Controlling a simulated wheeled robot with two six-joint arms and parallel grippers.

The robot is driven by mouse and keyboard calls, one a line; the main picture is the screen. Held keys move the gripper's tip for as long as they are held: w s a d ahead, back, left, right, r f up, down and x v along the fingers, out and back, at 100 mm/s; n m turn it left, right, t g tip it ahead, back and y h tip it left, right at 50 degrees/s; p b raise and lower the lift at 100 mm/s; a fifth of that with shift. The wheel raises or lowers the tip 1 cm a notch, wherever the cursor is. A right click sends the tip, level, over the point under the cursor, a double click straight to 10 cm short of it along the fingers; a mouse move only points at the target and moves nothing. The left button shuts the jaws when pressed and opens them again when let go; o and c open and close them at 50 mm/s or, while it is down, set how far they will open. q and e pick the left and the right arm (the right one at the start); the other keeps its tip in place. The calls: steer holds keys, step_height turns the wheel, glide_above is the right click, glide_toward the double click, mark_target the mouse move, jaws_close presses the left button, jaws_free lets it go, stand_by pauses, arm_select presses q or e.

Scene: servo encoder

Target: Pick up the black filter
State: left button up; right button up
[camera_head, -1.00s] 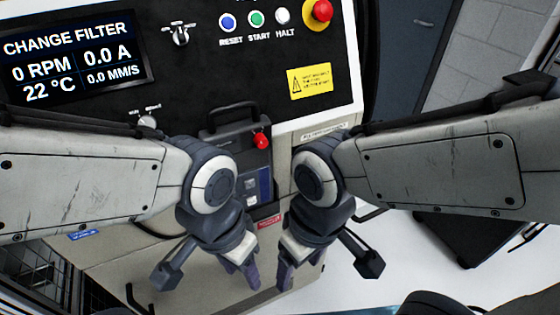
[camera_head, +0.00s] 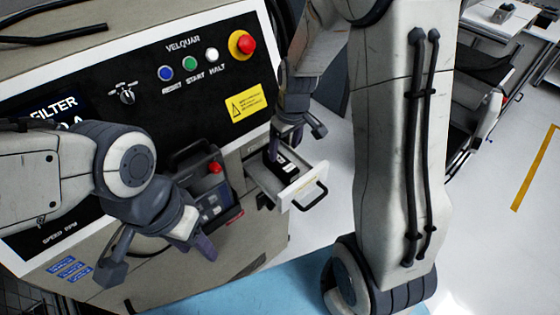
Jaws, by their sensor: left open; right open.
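A small black block with a pale label, which looks like the black filter (camera_head: 287,166), lies in an open drawer (camera_head: 303,184) on the machine's right side. My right gripper (camera_head: 284,140) is open and points down just above the filter; whether the fingers touch it cannot be told. The gripper hides part of the filter's far end. My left gripper (camera_head: 203,243) is open and empty, in front of the machine's lower front, apart from the drawer and to its left.
The drawer's black handle (camera_head: 311,197) sticks out to the right. The control panel has a red stop knob (camera_head: 245,43) and several buttons above the drawer. A carry-handled unit with a red knob (camera_head: 215,168) stands left of the drawer.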

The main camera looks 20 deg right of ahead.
mark_target(280, 159)
steer(key=shift+f, duration=0.4)
steer(key=shift+w+a+f+p, duration=0.1)
steer(key=shift+a+f+p, duration=0.05)
steer(key=shift+f+p, duration=0.35)
steer(key=f, duration=0.4)
steer(key=shift+w+a+f+p, duration=0.15)
steer(key=shift+w+a+p, duration=0.1)
steer(key=shift+w+p, duration=0.15)
jaws_close()
